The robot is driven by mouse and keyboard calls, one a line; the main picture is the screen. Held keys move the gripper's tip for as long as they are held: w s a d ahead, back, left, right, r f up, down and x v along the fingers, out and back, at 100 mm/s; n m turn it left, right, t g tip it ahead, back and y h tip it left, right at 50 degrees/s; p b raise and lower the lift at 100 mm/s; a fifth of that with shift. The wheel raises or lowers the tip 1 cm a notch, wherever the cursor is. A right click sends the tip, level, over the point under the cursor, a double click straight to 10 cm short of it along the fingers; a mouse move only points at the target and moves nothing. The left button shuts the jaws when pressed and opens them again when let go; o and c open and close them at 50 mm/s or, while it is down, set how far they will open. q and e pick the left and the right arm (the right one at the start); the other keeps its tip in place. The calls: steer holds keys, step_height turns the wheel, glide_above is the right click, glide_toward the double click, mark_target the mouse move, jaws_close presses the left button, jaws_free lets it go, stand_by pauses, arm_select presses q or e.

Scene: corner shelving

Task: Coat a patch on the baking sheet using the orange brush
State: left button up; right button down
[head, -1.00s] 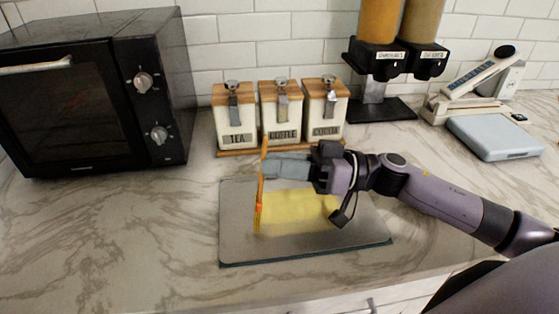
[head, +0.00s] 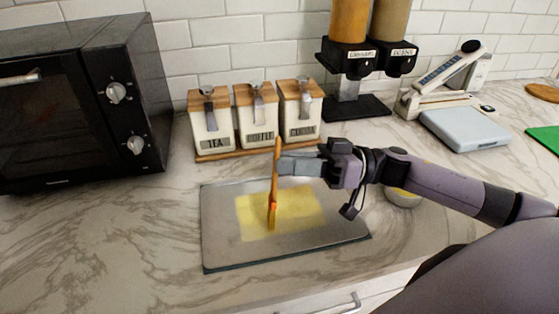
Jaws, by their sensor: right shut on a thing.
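The baking sheet (head: 222,245) lies flat on the marble counter, grey with a dark rim. A yellow coated patch (head: 306,212) covers its middle. The orange brush (head: 275,183) is upright, its head down at the left part of the patch; I cannot tell whether the bristles touch. My right gripper (head: 284,164) comes in from the right and is shut on the brush's handle above the sheet. My left gripper is not in view.
Tea, coffee and a third canister (head: 256,116) stand on a wooden tray behind the sheet. A black microwave (head: 75,100) is at left. Dispensers (head: 349,70), a scale (head: 464,128) and a bowl (head: 404,198) are at right. The counter left of the sheet is clear.

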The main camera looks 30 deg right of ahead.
steer(key=w+r+p+v, duration=0.1)
steer(key=p+v, duration=0.2)
steer(key=v, duration=0.8)
steer(key=shift+d+r+p, duration=0.25)
steer(key=shift+d+p, duration=0.05)
stand_by(0.5)
steer(key=shift+w, duration=0.1)
steer(key=s+a+f+x, duration=0.1)
steer(key=f+x, duration=0.1)
steer(key=x, duration=1.4)
steer(key=shift+s+a, duration=0.25)
steer(key=shift+a, duration=0.05)
stand_by(1.0)
steer(key=shift+r, duration=2.95)
